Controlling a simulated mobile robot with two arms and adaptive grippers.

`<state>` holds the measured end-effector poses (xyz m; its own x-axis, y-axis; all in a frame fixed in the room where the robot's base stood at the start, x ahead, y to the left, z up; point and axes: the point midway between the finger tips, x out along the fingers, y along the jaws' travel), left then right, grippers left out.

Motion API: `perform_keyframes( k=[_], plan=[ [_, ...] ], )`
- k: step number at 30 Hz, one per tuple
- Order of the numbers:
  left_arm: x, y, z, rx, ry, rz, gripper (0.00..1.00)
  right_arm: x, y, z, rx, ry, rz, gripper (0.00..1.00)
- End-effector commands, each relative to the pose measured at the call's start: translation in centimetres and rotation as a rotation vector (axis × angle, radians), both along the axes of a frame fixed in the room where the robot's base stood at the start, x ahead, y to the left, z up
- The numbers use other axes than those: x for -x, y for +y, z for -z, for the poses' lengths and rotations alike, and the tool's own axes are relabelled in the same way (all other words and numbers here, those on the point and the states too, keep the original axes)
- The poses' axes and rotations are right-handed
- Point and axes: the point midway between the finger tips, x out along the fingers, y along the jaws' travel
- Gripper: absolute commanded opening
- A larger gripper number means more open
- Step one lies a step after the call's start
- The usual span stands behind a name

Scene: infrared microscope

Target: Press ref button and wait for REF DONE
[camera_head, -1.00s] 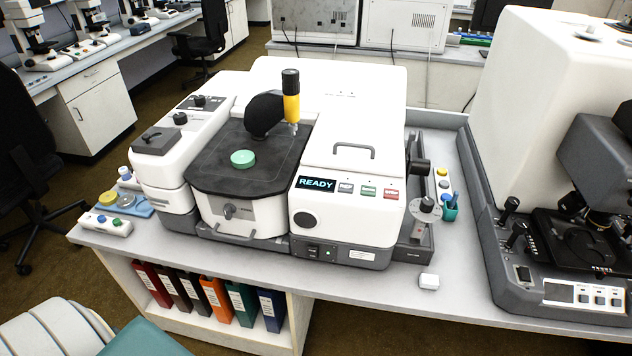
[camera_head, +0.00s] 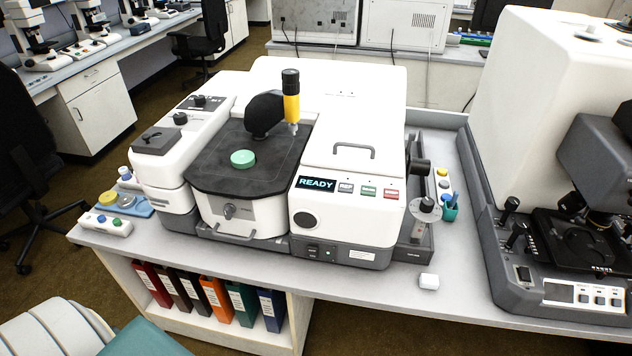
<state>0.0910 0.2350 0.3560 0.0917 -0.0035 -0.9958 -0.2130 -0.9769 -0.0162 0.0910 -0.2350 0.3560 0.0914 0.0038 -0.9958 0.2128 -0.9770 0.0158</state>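The infrared microscope (camera_head: 355,110) is a large white and grey instrument on the table. Its display (camera_head: 317,183) reads READY in light letters on a dark screen. To the right of the display are three small buttons in a row: a pale grey one that appears to be the ref button (camera_head: 345,187), a green one (camera_head: 369,191) and a red one (camera_head: 391,194). The lettering on the buttons is too small to read surely. Neither gripper is in view, and nothing touches the buttons.
A green disc (camera_head: 243,159) lies on the dark stage under the yellow-and-black objective (camera_head: 291,95). A second microscope (camera_head: 560,240) stands at right. Space before the button panel is clear.

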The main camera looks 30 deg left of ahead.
Motion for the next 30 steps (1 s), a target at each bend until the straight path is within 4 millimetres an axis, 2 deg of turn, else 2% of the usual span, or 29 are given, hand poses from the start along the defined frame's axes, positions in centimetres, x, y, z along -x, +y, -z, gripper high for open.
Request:
perform_keyframes(
  k=[1, 12, 30],
  plan=[
    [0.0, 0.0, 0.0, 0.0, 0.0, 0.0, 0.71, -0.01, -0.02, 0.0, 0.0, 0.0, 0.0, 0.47],
    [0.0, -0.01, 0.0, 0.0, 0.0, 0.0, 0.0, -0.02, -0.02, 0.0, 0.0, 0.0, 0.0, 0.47],
    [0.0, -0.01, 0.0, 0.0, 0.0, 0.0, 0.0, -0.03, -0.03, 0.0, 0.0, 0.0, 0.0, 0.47]
  ],
)
